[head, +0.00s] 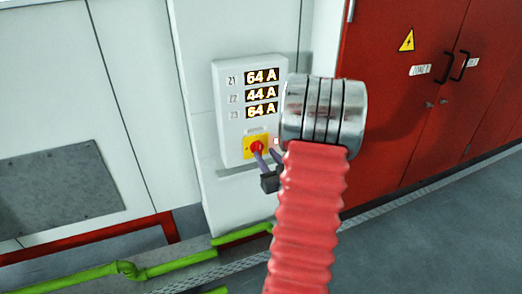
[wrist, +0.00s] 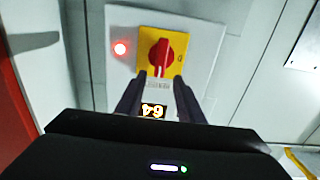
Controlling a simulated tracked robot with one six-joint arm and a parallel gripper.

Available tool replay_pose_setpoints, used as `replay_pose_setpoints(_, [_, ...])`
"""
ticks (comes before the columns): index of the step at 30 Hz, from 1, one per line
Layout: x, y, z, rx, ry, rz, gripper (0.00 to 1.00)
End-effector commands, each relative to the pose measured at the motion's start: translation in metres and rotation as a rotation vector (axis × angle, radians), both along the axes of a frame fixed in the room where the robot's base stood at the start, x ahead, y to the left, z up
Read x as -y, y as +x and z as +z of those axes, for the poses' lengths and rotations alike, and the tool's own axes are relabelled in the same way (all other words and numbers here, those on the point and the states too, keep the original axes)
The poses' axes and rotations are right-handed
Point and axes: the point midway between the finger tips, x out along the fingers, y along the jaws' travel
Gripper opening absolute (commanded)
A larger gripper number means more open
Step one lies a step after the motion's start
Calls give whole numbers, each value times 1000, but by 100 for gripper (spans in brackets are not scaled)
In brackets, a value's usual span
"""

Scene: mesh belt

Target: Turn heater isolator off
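The heater isolator is a red rotary knob (head: 257,147) on a yellow plate (head: 247,155), low on a pale wall panel. In the wrist view, which shows the panel upside down, the knob (wrist: 160,54) stands on its yellow plate (wrist: 178,42), its grip bar close to upright in the picture. My gripper (head: 266,153) is at the plate, partly hidden by my arm. In the wrist view my gripper (wrist: 159,82) has its two dark fingers apart, with nothing between them. The tips are just short of the knob or beside it; I cannot tell if they touch.
A lit red lamp (wrist: 120,48) sits beside the plate. The panel's displays (head: 261,93) read 64 A, 44 A and 64 A. Red cabinet doors (head: 400,110) stand to the right. A green pipe (head: 170,265) runs along the floor at left.

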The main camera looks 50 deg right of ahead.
Motion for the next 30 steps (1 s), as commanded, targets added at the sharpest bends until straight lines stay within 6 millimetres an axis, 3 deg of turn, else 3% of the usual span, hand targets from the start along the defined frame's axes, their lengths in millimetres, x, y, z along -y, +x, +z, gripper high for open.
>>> replay_pose_setpoints(9, [21, 36, 0, 1, -1, 1, 34])
replay_pose_setpoints(21, [24, 41, 0, 1, 1, 0, 34])
replay_pose_setpoints(30, [24, 41, 0, 0, 0, 0, 13])
